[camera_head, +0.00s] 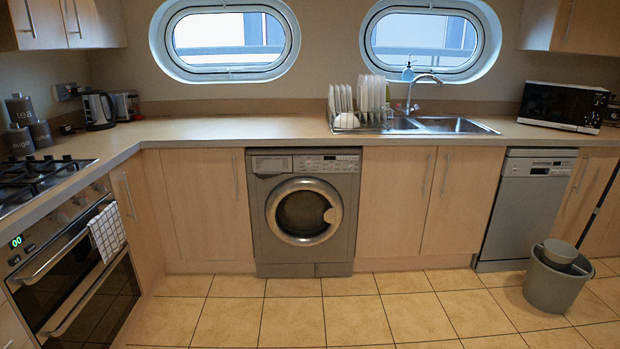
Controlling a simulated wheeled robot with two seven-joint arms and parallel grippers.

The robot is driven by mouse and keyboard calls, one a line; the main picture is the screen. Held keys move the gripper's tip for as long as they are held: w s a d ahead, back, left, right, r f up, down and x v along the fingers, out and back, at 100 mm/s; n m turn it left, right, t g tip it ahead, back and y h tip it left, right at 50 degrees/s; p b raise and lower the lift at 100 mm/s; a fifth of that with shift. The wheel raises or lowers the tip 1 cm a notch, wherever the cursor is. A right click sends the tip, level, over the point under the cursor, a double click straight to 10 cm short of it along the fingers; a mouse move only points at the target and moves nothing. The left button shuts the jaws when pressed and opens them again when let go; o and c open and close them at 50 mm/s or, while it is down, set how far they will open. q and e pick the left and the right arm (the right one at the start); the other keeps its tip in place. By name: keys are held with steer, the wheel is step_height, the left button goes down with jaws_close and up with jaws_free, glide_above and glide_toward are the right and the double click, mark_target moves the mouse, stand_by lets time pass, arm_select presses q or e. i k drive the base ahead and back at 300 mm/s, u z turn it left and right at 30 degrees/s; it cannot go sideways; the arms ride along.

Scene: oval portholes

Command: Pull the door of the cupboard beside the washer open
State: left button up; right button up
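The grey washer (304,212) stands under the counter in the middle, its round door shut. The cupboard door on its left (205,205) is light wood with a vertical bar handle near its right edge, and it is closed. On its right are two more wooden cupboard doors, one against the washer (392,205) and one farther right (462,205); both are closed, with their handles close together near the shared edge. Neither of my grippers shows in the view.
A grey bucket (553,285) stands on the tiled floor at the right, in front of the slim dishwasher (523,215). An oven (75,285) with a hanging checked towel (107,233) is at the left. The tiled floor (355,315) before the washer is clear.

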mark_target(207, 191)
steer(key=z, duration=0.05)
steer(key=i, duration=2.4)
steer(key=u, duration=0.15)
